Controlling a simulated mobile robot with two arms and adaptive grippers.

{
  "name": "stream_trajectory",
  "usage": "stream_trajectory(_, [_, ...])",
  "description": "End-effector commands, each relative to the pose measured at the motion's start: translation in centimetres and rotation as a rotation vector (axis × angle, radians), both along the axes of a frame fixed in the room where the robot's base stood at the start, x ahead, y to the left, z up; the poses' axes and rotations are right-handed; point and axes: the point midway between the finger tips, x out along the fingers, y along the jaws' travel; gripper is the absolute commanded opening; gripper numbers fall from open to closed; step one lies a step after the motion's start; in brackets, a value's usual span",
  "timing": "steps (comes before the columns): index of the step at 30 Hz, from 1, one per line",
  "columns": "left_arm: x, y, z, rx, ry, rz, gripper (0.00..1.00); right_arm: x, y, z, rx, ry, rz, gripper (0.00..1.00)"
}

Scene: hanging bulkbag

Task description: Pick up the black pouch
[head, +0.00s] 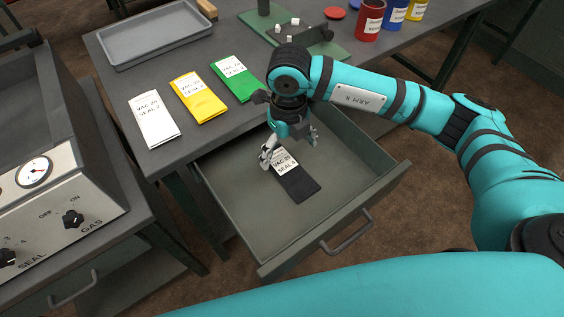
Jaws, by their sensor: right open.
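The black pouch (297,186) lies flat in the open drawer (238,204), its white label reading "VAC 20 SEAL 2" towards the back. My right gripper (288,154) is open and points down over the label end of the pouch. Its fingers spread to either side of the label and hide part of the pouch's upper end. I cannot tell whether the fingertips touch the pouch or the drawer floor. My left gripper is not in view.
White (153,119), yellow (198,97) and green (237,78) pouches lie on the table behind the drawer. A grey tray (157,50) and coloured cans (370,22) stand farther back. A sealing machine (60,195) is at left. The drawer walls surround the pouch.

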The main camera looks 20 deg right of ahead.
Motion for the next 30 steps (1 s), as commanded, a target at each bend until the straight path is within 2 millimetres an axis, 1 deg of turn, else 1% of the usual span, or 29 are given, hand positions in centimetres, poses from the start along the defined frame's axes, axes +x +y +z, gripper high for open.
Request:
stream_trajectory(1, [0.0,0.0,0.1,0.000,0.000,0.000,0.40,-0.1,0.0,-1.0,-0.001,0.004,-0.002,0.96])
stream_trajectory(3, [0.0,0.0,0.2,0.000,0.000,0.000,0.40,-0.1,0.0,-2.1,-0.001,0.003,-0.001,0.96])
stream_trajectory(6, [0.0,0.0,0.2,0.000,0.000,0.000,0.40,0.0,0.0,-3.2,0.000,0.002,0.000,0.96])
stream_trajectory(11, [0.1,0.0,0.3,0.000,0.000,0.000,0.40,0.0,0.0,-4.1,0.002,0.001,-0.001,0.96])
stream_trajectory(14, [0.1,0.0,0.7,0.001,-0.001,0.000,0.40,0.1,-0.3,-5.3,0.000,0.003,-0.002,0.96])
stream_trajectory(18, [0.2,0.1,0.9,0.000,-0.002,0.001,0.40,0.3,-0.5,-7.5,0.000,0.003,-0.001,0.96])
stream_trajectory(21, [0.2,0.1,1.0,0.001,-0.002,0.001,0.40,0.3,-0.5,-8.6,0.002,0.002,0.000,0.96])
stream_trajectory(24, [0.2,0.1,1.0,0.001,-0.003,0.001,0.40,0.4,-0.5,-9.0,0.001,-0.001,0.001,0.96])
stream_trajectory(29, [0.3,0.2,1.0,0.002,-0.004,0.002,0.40,0.4,-0.5,-9.0,0.001,-0.001,0.001,0.96])
stream_trajectory(30, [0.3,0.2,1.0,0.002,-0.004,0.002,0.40,0.4,-0.5,-9.0,0.001,-0.001,0.001,0.95])
